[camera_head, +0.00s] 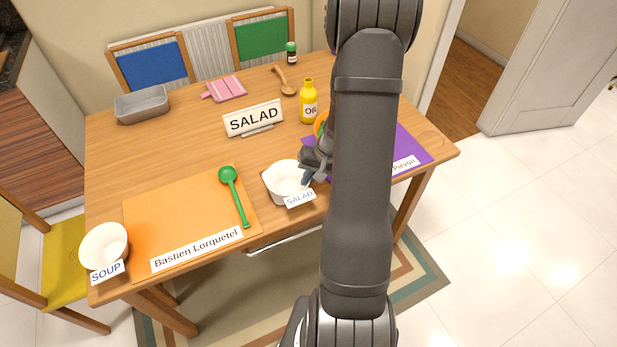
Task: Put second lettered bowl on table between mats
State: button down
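A white bowl labelled SALAD (281,186) is at the table's front edge, between the orange mat (170,213) and the purple mat (416,148). I cannot tell whether it rests fully on the wood. My gripper (308,178) is at the bowl's right rim, with its fingers partly hidden, so its grip is unclear. A second white bowl, labelled SOUP (104,243), stands at the table's front left corner, left of the orange mat. The orange mat bears the name Bastien Lorquetel. My arm hides much of the purple mat.
A green ladle (234,195) lies on the orange mat. A SALAD sign (254,118), yellow oil bottle (308,102), wooden spoon (285,82), pink item (226,89), grey tin (142,104) and green-capped jar (291,53) stand farther back. The table's middle left is clear.

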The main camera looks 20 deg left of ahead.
jog(key=shift+f, duration=0.15)
jog(key=c, duration=1.6)
grip_release()
jog(key=shift+c, duration=0.2)
jog(key=v, duration=1.2)
jog(key=shift+r, duration=0.25)
jog(key=shift+a+f, duration=0.1)
jog(key=x, duration=1.2)
jog(key=shift+r, duration=1.15)
